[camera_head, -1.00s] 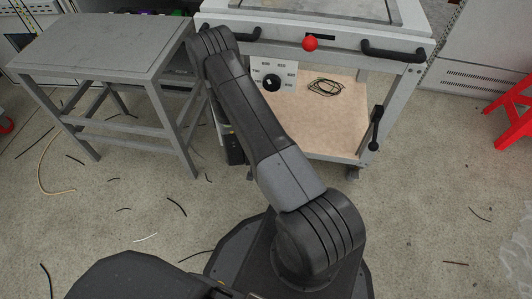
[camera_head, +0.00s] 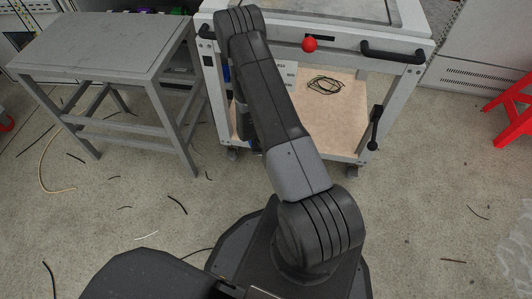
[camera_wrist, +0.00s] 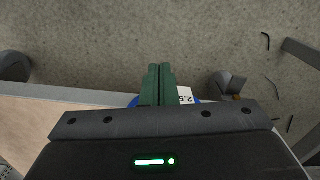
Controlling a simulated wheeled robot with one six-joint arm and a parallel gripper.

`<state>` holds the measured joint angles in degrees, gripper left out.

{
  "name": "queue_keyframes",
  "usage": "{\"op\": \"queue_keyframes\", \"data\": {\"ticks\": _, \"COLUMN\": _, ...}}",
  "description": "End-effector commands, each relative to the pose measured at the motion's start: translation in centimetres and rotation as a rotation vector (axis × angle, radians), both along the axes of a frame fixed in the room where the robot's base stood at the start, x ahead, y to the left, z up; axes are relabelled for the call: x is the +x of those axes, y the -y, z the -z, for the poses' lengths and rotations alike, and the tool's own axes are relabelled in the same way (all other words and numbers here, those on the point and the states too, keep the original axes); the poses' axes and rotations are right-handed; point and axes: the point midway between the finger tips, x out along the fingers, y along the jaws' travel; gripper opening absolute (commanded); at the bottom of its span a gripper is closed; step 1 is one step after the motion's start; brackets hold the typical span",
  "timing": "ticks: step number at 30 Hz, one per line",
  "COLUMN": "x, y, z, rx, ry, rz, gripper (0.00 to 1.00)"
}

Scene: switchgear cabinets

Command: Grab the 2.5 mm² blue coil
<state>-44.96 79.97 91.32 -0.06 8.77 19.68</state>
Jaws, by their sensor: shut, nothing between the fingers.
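In the wrist view, my gripper (camera_wrist: 160,70) has green fingers lying side by side with no gap; it is shut and empty. A blue rounded edge (camera_wrist: 133,101), apparently a coil, shows beside and behind the fingers, mostly hidden by them and the gripper body. A white label (camera_wrist: 186,95) reading "2.5" is just right of the fingers. I cannot tell whether the fingers touch the coil. In the head view, a small blue patch (camera_head: 226,74) shows at the cart's left side, beside my arm. My fingers are hidden there.
The grey cart has a wooden lower shelf (camera_head: 335,125) with a thin dark cable loop (camera_head: 325,86) on it. A red ball knob (camera_head: 310,44) and black handles are on its front. A grey table (camera_head: 95,45) stands left. Cable scraps litter the floor.

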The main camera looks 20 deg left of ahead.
Motion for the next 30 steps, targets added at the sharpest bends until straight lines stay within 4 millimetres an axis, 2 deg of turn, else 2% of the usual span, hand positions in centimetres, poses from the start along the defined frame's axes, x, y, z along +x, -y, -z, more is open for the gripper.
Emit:
{"op": "queue_keyframes", "data": {"ticks": 1, "x": -0.1, "y": 0.1, "z": 1.6, "rx": -0.002, "ry": -0.001, "rz": 0.000, "gripper": 0.00}}
{"op": "queue_keyframes", "data": {"ticks": 6, "x": 0.2, "y": -0.1, "z": 4.7, "rx": 0.001, "ry": 0.000, "rz": 0.000, "gripper": 0.00}}
{"op": "queue_keyframes", "data": {"ticks": 9, "x": 1.9, "y": -1.0, "z": 4.3, "rx": 0.004, "ry": 0.005, "rz": 0.001, "gripper": 0.00}}
{"op": "queue_keyframes", "data": {"ticks": 15, "x": 3.4, "y": -1.6, "z": 4.2, "rx": 0.001, "ry": 0.000, "rz": 0.001, "gripper": 0.00}}
{"op": "queue_keyframes", "data": {"ticks": 30, "x": 4.1, "y": -2.0, "z": 4.3, "rx": 0.002, "ry": 0.001, "rz": 0.001, "gripper": 0.00}}
